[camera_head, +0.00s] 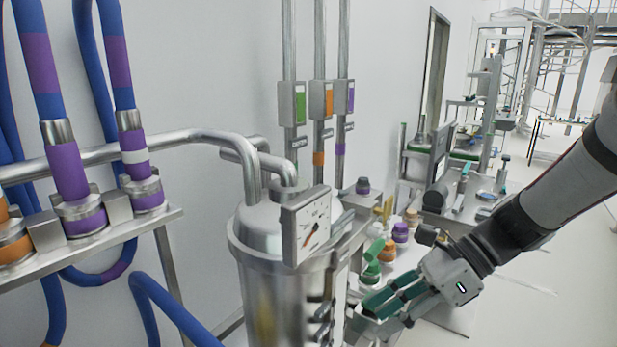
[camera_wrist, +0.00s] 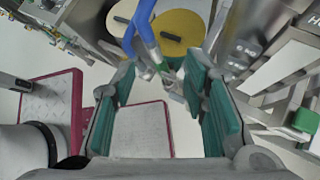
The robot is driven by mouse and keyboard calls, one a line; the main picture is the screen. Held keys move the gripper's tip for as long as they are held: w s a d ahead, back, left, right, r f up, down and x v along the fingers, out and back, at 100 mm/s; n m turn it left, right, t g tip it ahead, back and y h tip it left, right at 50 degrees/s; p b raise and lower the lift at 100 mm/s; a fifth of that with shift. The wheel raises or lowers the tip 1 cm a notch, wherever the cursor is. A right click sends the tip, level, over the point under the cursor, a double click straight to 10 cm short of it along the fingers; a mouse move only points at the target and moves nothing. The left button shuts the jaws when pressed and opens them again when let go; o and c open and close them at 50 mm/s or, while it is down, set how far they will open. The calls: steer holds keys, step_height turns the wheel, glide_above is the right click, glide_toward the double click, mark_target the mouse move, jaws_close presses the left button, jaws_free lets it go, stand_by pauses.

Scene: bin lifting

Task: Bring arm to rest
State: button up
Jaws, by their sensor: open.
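My gripper (camera_head: 374,303) is at the lower right of the head view, reaching left and down beside a steel tank (camera_head: 262,300) with a dial gauge (camera_head: 308,225). My arm comes in from the right edge. In the wrist view my gripper (camera_wrist: 160,88) has its green-padded fingers spread apart, with nothing held between them. In the head view the fingers overlap small coloured items on the bench behind, so I cannot tell how far apart they are.
Coloured caps, such as a purple one (camera_head: 400,232), stand close behind my gripper. Blue hoses (camera_head: 90,272) and a steel rack (camera_head: 95,240) fill the left. The wrist view shows a blue hose (camera_wrist: 146,40) and magenta-edged panels (camera_wrist: 140,130). Floor on the right looks clear.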

steer(key=s+d+r+n+t+h, duration=0.3)
steer(key=s+r+n+h, duration=0.1)
steer(key=n, duration=0.6)
steer(key=s+d+r+n+t+h, duration=0.3)
steer(key=s+r+n+h, duration=0.2)
steer(key=s+n, duration=0.3)
steer(key=n, duration=0.2)
steer(key=shift+d+n+h, duration=0.3)
steer(key=shift+h, duration=0.1)
